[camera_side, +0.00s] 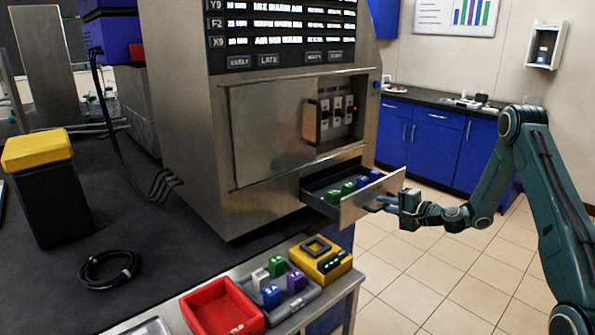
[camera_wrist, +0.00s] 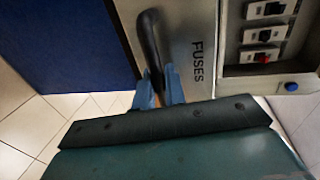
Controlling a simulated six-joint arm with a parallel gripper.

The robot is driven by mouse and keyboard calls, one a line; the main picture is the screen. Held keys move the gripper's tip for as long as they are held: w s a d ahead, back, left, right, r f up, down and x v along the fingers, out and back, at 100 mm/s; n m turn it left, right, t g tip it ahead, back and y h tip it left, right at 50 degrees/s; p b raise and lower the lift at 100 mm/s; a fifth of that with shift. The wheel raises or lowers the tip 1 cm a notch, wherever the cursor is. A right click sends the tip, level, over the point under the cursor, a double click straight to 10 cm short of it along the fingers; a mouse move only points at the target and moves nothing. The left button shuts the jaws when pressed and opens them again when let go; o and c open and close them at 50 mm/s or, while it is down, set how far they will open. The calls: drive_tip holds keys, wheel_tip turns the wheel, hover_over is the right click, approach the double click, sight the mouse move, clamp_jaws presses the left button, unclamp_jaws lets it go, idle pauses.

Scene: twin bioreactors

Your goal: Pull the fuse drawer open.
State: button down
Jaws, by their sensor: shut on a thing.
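The fuse drawer (camera_side: 372,196) stands pulled out from the lower front of the steel cabinet (camera_side: 190,110), with several green and blue fuses inside. Its front, marked FUSES, also shows in the wrist view (camera_wrist: 196,85). My gripper (camera_side: 384,204) is at the drawer front, with its blue fingers shut on the dark drawer handle (camera_wrist: 152,45). In the wrist view the fingers (camera_wrist: 159,88) close around the lower end of the handle. The handle is mostly hidden by the gripper in the side view.
Above the drawer is a sliding panel with a handle (camera_side: 309,122) beside several breaker switches (camera_side: 337,112). Below, on the bench, are a red tray (camera_side: 222,307), a grey tray of coloured fuses (camera_side: 312,292) and a yellow device (camera_side: 321,259).

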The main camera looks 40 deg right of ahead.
drive_tip(key=c, duration=1.8)
unclamp_jaws()
drive_tip(key=shift+s, duration=0.15)
drive_tip(key=shift+v, duration=3.65)
